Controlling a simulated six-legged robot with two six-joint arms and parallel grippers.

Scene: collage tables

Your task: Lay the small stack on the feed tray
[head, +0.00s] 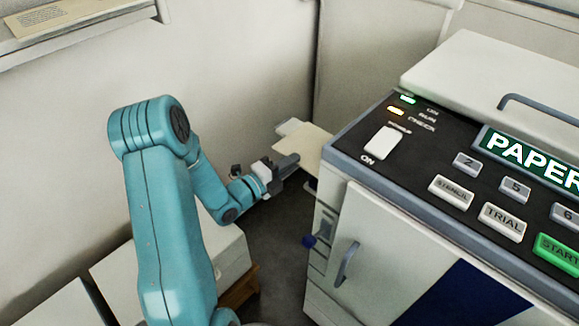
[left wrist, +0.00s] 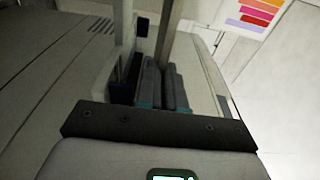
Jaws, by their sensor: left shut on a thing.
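My left gripper (head: 287,163) is at the left side of the printing machine, shut on the edge of a thin, flat cream stack (head: 304,142). The stack lies roughly level, just beyond the fingers and close to the machine's side. A paler corner (head: 288,127) shows behind the stack; I cannot tell whether it is part of the feed tray. Whether the stack touches the tray is hidden. In the left wrist view the two fingers (left wrist: 152,50) reach forward, with dark blue-grey parts between and beside them; the stack is not clear there. My right gripper is out of view.
The machine (head: 400,225) has a dark button panel (head: 460,165) and a front door with a handle. A white cabinet (head: 225,250) stands at lower left, below my arm. A shelf (head: 75,30) is at upper left. A strip of dark floor (head: 280,260) lies between.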

